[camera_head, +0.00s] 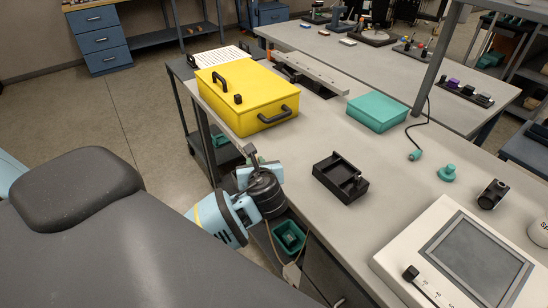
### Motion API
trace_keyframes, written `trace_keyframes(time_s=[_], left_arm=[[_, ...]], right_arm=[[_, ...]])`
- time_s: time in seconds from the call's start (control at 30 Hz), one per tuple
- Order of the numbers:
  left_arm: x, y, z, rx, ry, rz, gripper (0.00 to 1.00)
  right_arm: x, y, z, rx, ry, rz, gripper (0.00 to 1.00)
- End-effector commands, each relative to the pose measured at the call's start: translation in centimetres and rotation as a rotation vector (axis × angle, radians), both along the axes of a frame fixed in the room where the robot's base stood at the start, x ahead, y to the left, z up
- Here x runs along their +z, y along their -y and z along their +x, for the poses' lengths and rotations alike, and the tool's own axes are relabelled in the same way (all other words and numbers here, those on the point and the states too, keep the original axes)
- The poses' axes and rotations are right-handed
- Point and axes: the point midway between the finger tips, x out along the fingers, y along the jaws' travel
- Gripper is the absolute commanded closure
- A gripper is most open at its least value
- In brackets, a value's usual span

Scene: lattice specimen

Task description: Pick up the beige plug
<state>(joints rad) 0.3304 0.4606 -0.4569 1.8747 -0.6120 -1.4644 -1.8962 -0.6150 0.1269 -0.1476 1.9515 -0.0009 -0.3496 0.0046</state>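A small beige piece (292,272), which looks like the beige plug, hangs beside the table's near edge with thin brown cords running up from it. It is small, and its exact shape is hard to tell.
On the grey table (330,115) are a yellow case (240,90), a teal box (378,111), a black tray (340,177), a teal plug (415,155) on a black cord and a screen device (470,258). A green bin (288,236) sits below the edge. The table's middle has free room.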

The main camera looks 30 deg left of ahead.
Motion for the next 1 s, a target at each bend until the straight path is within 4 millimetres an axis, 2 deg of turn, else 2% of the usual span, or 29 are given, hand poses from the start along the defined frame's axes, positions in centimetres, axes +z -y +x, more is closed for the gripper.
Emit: trace_keyframes(time_s=[0.1, 0.3, 0.5, 0.67, 0.77, 0.83, 1.0], left_arm=[[0.2, -1.2, -2.5, 0.001, -0.002, 0.003, 1.0], [0.5, -2.3, -5.0, 0.001, 0.0, 0.001, 1.0], [0.6, -2.7, -6.0, 0.001, -0.001, 0.0, 1.0], [0.7, -2.6, -6.0, -0.003, 0.001, -0.001, 1.0], [1.3, -1.7, -5.3, -0.044, 0.006, -0.006, 1.0], [2.1, -0.3, -4.5, -0.109, 0.006, -0.013, 1.0], [5.2, 5.5, -2.3, -0.362, 0.008, -0.025, 1.0]], right_arm=[[0.0, 0.0, 0.0, 0.0, 0.0, 0.0, 0.64], [0.0, 0.0, 0.0, 0.0, 0.0, 0.0, 0.64], [0.0, 0.0, 0.0, 0.0, 0.0, 0.0, 0.64], [0.0, 0.0, 0.0, 0.0, 0.0, 0.0, 0.64], [0.0, 0.0, 0.0, 0.0, 0.0, 0.0, 0.64], [0.0, 0.0, 0.0, 0.0, 0.0, 0.0, 0.64], [0.0, 0.0, 0.0, 0.0, -0.001, 0.0, 0.64]])
